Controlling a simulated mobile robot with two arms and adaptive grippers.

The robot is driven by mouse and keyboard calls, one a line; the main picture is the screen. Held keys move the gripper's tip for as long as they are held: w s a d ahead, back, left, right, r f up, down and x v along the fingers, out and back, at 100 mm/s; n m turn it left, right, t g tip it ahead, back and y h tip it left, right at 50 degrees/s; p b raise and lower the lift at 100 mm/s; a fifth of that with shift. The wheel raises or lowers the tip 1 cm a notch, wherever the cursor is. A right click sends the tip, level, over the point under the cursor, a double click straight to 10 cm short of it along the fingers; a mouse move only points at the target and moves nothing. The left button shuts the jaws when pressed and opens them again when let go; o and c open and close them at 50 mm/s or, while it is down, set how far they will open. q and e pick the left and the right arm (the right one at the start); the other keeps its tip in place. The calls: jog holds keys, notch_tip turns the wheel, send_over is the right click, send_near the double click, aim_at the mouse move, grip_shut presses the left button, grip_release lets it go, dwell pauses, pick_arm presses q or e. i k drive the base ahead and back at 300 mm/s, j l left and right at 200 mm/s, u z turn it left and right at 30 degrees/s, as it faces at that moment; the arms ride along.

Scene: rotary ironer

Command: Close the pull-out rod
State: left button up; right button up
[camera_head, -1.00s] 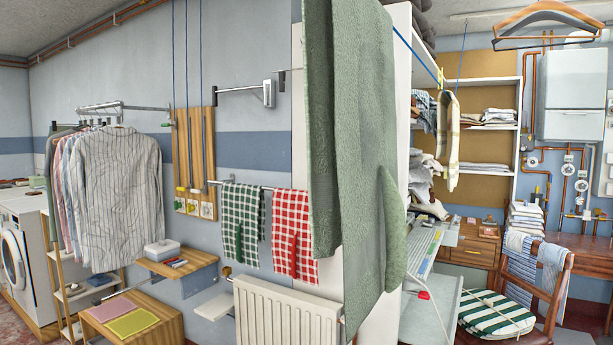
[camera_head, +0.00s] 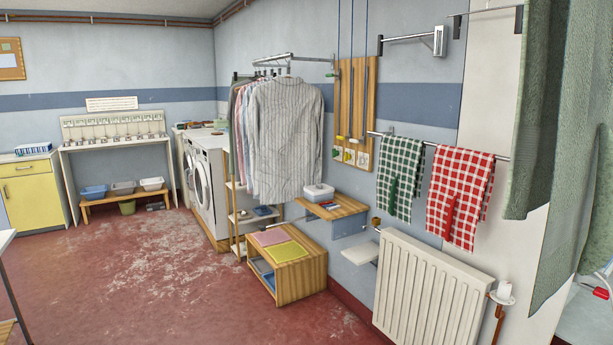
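Several rods are on the wall, and I cannot tell for certain which one is the pull-out rod. A bare metal rod (camera_head: 410,38) with a bracket at its right end is high on the wall. Another rod (camera_head: 486,11) reaches from the top toward the large green towel (camera_head: 560,150), which hides its far part. A rod (camera_head: 290,59) at the upper middle carries hanging shirts (camera_head: 285,135). A lower rail (camera_head: 405,141) holds a green checked cloth (camera_head: 400,178) and a red checked cloth (camera_head: 460,195). Neither gripper is in view.
A white radiator (camera_head: 425,295) stands below the checked cloths. A low wooden box (camera_head: 300,280) and a wall shelf (camera_head: 335,207) are left of it. Washing machines (camera_head: 203,185) stand behind. The red floor (camera_head: 160,280) at the left is open.

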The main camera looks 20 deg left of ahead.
aim_at(262, 228)
jog(key=i+j+u, duration=0.1)
jog(key=u, duration=0.35)
jog(key=i+u, duration=0.3)
jog(key=u, duration=0.15)
jog(key=i+u, duration=0.1)
jog(key=i, duration=0.7)
